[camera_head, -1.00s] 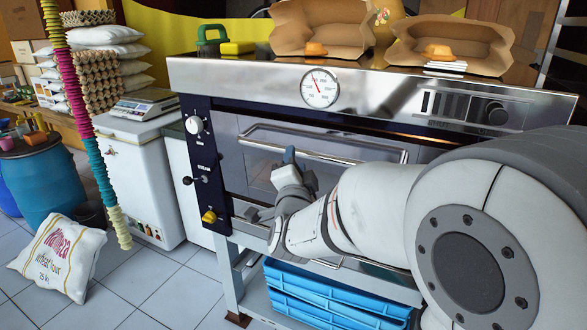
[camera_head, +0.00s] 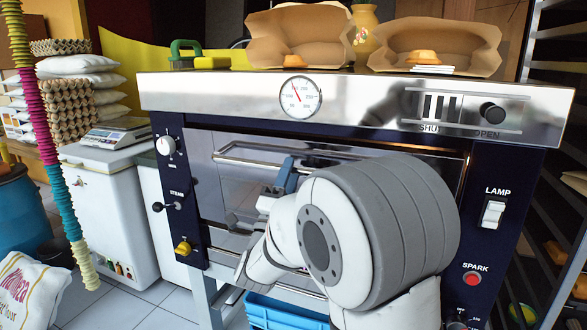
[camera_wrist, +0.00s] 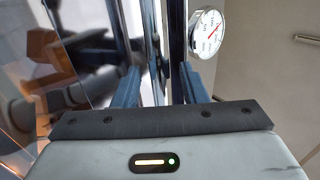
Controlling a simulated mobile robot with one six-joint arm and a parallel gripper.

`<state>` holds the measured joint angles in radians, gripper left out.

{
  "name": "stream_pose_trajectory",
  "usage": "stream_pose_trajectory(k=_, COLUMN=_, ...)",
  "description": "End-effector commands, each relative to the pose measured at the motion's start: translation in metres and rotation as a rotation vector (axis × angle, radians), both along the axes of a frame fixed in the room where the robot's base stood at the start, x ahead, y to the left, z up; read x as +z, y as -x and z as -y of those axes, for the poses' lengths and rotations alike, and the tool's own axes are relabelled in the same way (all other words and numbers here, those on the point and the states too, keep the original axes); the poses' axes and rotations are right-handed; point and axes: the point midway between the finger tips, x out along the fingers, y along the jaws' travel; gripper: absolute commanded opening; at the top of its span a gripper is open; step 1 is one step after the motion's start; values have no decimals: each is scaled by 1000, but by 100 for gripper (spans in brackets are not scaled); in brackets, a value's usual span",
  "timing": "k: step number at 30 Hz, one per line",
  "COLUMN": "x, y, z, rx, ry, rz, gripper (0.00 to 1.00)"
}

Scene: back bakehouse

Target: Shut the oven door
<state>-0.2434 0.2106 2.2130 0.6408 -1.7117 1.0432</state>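The oven (camera_head: 350,105) fills the middle of the head view. Its door (camera_head: 207,180) has a dark glass pane and a silver bar handle (camera_head: 235,155) along the top. The door stands up close to the oven front; a faint orange line shows by its upper right edge, and I cannot tell whether it is fully closed. My gripper (camera_head: 288,172) is at the handle, its blue fingers pointing up and away. In the wrist view my gripper (camera_wrist: 160,82) has its two fingers apart, with vertical metal edges between or behind them; contact is unclear. My arm hides much of the door.
Two paper bags (camera_head: 300,35) with buns stand on the oven top. Knobs (camera_head: 166,146) line its left panel; a lamp switch (camera_head: 493,213) and red spark button (camera_head: 472,279) are on the right. A blue crate (camera_head: 275,312) sits below. A white chest (camera_head: 110,215) stands left.

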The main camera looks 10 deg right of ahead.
Motion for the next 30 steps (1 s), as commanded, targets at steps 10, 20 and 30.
stream_pose_trajectory(k=10, x=10, y=-11, z=9, rx=-3, ry=1, rz=-1, gripper=39)
stream_pose_trajectory(k=20, x=10, y=-10, z=9, rx=-3, ry=1, rz=-1, gripper=21)
stream_pose_trajectory(k=30, x=10, y=-10, z=9, rx=-4, ry=2, rz=-1, gripper=0)
